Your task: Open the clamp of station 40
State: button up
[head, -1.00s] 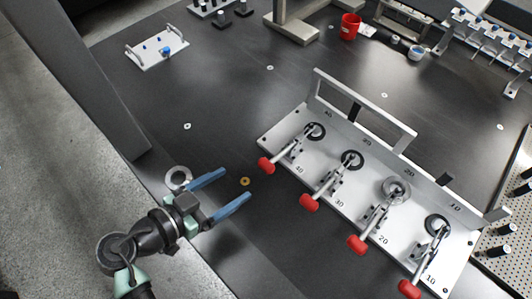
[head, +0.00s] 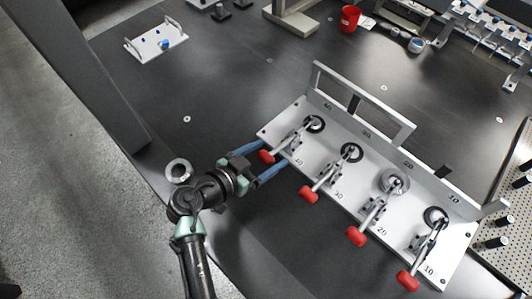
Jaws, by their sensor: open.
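A light metal fixture plate (head: 350,200) carries a row of toggle clamps with red handles, numbered 40, 30, 20 and 10 from left to right. The station 40 clamp (head: 292,139) is at the left end, and its arm reaches to a dark ring (head: 314,124). Its red handle (head: 267,157) points toward my side and lies low. My gripper (head: 273,160) is open, with one blue finger on each side of that red handle. I cannot tell whether the fingers touch it.
The neighbouring station 30 handle (head: 308,195) is to the right of my gripper. A loose metal ring (head: 179,171) lies near the table edge at left. The dark table between is clear.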

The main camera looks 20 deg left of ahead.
grip_shut()
dwell(0.3)
jog(key=shift+r, duration=0.15)
